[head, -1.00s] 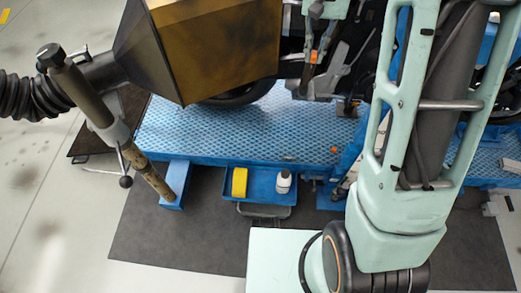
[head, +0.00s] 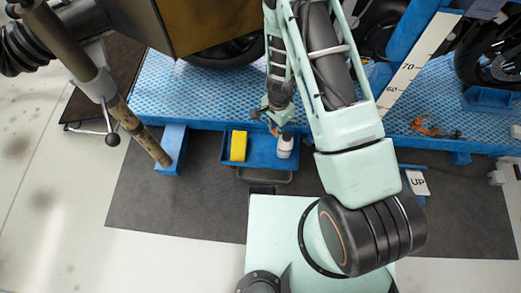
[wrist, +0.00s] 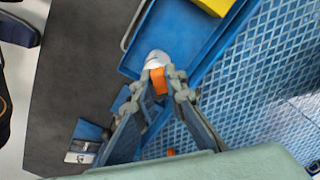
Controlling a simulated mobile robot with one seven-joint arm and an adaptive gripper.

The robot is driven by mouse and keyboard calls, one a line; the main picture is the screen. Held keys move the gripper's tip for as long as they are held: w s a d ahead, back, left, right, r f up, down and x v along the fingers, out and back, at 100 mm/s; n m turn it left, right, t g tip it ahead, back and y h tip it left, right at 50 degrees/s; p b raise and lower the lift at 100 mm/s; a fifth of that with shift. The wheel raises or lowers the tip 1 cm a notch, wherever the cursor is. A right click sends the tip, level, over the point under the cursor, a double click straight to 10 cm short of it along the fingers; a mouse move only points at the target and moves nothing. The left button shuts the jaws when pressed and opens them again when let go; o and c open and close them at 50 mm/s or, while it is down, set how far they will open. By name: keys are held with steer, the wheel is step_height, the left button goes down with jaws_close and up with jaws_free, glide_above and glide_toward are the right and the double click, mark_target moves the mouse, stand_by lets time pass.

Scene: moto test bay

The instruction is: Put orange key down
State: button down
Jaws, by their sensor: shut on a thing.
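My gripper (wrist: 162,84) is shut on the orange key (wrist: 159,80), which shows as a small orange block between the fingertips in the wrist view. In the head view my gripper (head: 272,122) hangs by the platform's front edge, at the back of the blue tray (head: 262,160). The orange key (head: 273,129) is a small orange spot there, partly hidden by the fingers. A white bottle (head: 285,147) stands at the tray's right end. In the wrist view the bottle (wrist: 157,60) shows just beyond the key; I cannot tell whether they touch.
A yellow block (head: 238,146) lies in the tray's left part. The blue textured platform (head: 190,90) carries the motorcycle behind. An orange-and-grey item (head: 428,128) lies on the platform at right. A thick post (head: 120,110) stands at left. Dark mat (head: 200,205) lies in front.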

steer(key=shift+s+d+f+b, duration=0.15)
steer(key=shift+f+b, duration=0.8)
steer(key=shift+f, duration=2.25)
steer(key=shift+s+a+f+b, duration=0.1)
steer(key=shift+f+b, duration=0.8)
steer(key=shift+f, duration=2.35)
steer(key=shift+s+d+f+b, duration=0.15)
steer(key=shift+f+b, duration=0.8)
steer(key=shift+f, duration=2.25)
steer(key=shift+f+b, duration=0.5)
steer(key=shift+b, duration=0.05)
steer(key=c, duration=2)
jaws_free()
steer(key=shift+f, duration=0.1)
steer(key=shift+o, duration=0.2)
steer(key=shift+s, duration=0.1)
